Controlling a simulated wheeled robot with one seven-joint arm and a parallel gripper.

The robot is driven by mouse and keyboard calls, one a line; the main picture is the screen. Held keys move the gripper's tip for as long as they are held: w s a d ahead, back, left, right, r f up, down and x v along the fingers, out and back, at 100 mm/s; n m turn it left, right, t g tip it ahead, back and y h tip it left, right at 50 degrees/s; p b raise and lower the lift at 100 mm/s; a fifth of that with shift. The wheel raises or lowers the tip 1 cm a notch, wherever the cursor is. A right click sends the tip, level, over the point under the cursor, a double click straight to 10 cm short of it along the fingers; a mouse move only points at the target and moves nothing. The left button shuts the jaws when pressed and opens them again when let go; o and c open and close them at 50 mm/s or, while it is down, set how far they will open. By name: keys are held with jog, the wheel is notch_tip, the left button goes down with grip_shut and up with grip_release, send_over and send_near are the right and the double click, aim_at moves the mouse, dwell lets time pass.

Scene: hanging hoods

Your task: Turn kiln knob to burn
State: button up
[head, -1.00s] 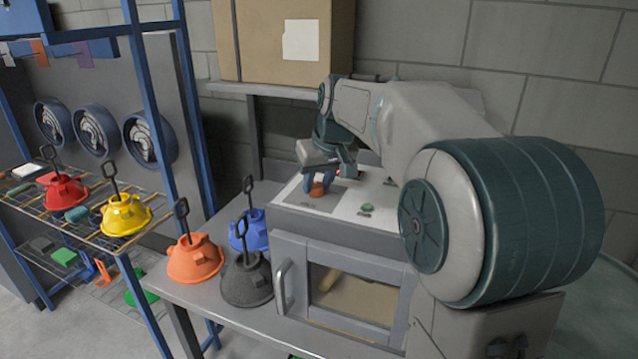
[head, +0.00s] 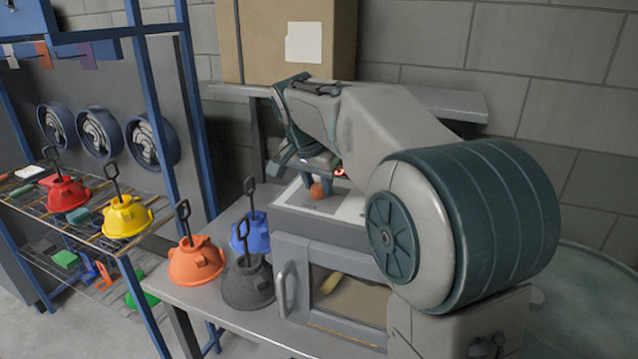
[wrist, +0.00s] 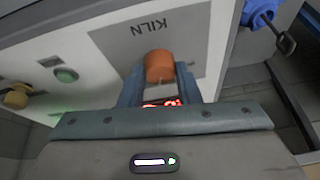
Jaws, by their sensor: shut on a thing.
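The kiln knob (head: 317,190) is orange and round, on the top panel of the kiln (head: 300,252). In the wrist view the knob (wrist: 159,66) sits on a grey patch lettered "KILN", which appears upside down. My gripper (wrist: 160,80) has its two blue fingers on either side of the knob and is shut on it. In the head view my gripper (head: 318,178) comes down on the knob from above. A red lit display (wrist: 163,103) shows partly behind the gripper. The knob's pointer and any burn mark cannot be made out.
A green button (wrist: 66,75) and a yellow knob (wrist: 17,96) are on the same panel. Orange (head: 196,262), black (head: 247,283) and blue (head: 255,236) hoods stand left of the kiln. A cardboard box (head: 270,40) is on the shelf behind.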

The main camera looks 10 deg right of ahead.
jog(key=m+g+h, duration=0.1)
jog(key=m, duration=0.3)
jog(key=shift+w+a+m, duration=0.1)
jog(key=shift+a+m, duration=0.05)
jog(key=shift+m, duration=0.15)
jog(key=shift+m+g+h+p, duration=0.3)
jog(key=shift+m+g+p, duration=0.35)
jog(key=shift+m, duration=1.15)
jog(key=shift+g, duration=0.25)
jog(key=o, duration=1)
jog(key=v, duration=1.3)
jog(key=shift+a+r+p, duration=0.2)
jog(key=shift+r+p, duration=0.15)
